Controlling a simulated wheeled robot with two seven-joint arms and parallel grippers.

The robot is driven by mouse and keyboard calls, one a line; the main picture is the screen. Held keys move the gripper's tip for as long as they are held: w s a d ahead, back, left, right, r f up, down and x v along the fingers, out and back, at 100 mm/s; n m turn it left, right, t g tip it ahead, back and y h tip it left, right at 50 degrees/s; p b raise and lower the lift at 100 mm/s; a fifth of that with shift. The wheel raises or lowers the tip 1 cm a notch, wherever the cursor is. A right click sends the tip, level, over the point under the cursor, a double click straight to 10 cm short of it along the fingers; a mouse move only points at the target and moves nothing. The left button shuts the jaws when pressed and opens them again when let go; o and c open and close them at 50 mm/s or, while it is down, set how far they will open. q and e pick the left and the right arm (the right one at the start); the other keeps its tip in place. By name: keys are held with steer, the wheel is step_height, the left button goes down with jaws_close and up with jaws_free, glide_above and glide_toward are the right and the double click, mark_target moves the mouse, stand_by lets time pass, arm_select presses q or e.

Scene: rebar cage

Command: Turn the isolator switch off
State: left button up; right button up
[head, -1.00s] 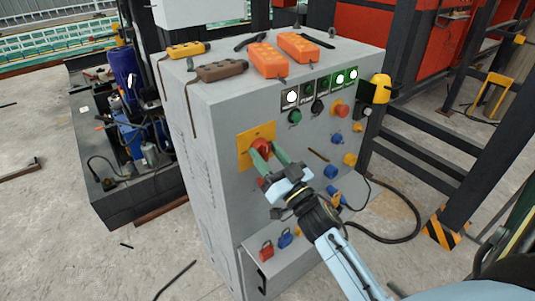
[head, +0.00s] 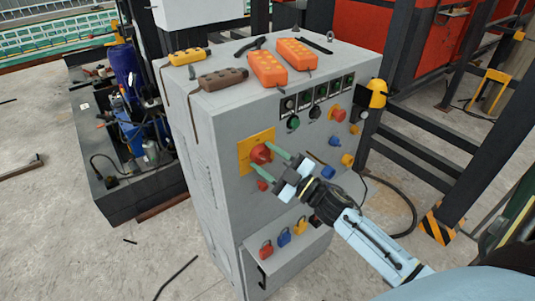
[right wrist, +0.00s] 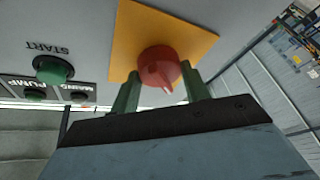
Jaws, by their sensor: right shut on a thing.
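The isolator switch is a red rotary knob (head: 261,153) on a yellow square plate (head: 243,158), on the front of a grey control cabinet (head: 222,215). My right gripper (head: 268,161) has its two green fingers on opposite sides of the knob, shut on it. In the right wrist view the red knob (right wrist: 158,64) sits between the fingers (right wrist: 162,84), with the yellow plate (right wrist: 205,42) behind it. The row of indicator lamps (head: 321,93) at the cabinet's upper right is dark. My left gripper is not in view.
A red emergency button (head: 338,115) and several other buttons are on the panel's right side. Padlocks (head: 284,237) hang on the lower front. Orange pendants (head: 268,65) lie on the cabinet top. A black-framed structure (head: 430,160) stands at the right.

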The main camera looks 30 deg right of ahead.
steer(key=n+g+p, duration=0.1)
steer(key=n, duration=0.1)
steer(key=n+p, duration=0.1)
steer(key=n, duration=0.1)
steer(key=n+g+p, duration=0.1)
steer(key=n, duration=0.1)
steer(key=shift+r+g+y+p, duration=0.25)
steer(key=shift+g+y+p, duration=0.05)
steer(key=shift+y, duration=0.1)
steer(key=shift+n+g+p, duration=0.5)
steer(key=shift+n+p, duration=0.45)
steer(key=shift+n, duration=0.55)
steer(key=shift+f+h, duration=0.1)
steer(key=shift+h, duration=0.2)
steer(key=o, duration=1)
steer(key=shift+s, duration=0.1)
steer(key=b+v, duration=0.2)
steer(key=v, duration=1.1)
